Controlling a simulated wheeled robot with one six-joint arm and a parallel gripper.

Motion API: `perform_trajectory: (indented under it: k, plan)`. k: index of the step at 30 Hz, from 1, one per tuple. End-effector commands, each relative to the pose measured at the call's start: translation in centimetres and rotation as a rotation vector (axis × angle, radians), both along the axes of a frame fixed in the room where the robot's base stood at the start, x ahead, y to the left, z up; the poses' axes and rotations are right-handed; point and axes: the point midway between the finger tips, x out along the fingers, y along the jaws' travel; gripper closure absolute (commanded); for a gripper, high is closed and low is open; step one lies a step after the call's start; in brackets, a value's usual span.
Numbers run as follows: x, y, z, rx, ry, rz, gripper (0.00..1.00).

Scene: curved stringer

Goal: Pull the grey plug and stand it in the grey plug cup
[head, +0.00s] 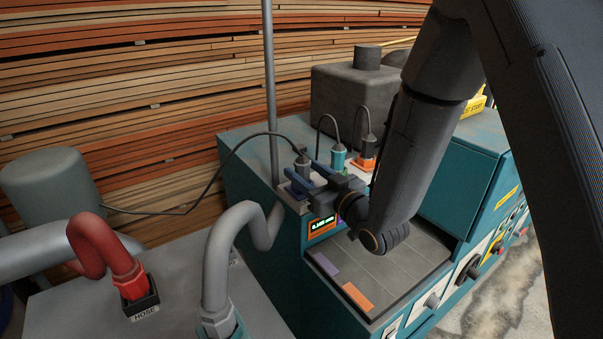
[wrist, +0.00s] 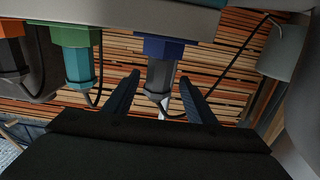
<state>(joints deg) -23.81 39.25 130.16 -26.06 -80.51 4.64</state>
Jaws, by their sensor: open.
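A grey plug (head: 302,161) with a black cable stands in the leftmost socket of the teal machine. In the wrist view, the plug (wrist: 160,76) sits in a blue socket block (wrist: 163,47). My gripper (head: 310,176) is open at this plug. Its dark blue fingers stand on either side of the plug in the wrist view (wrist: 160,80), with visible gaps; I cannot tell how deep it lies between them. I cannot make out a grey plug cup in either view.
A teal plug (head: 338,158) and an orange-marked plug (head: 368,148) stand in a row to the right. A tray (head: 385,275) with coloured labels lies in front. A grey hose (head: 222,255) and a red hose (head: 98,245) are at the left. A thin pole (head: 270,90) rises behind.

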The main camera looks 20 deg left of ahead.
Motion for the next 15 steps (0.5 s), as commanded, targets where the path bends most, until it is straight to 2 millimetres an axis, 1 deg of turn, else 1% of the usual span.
perform_trajectory:
  k: [5, 12, 15]
  plan:
    - [1.2, 1.4, 0.2, 0.0, 0.0, 0.002, 0.49]
    - [3.4, 3.7, 0.1, -0.001, 0.001, 0.001, 0.49]
    - [3.9, 4.2, 0.0, -0.001, 0.001, 0.001, 0.49]
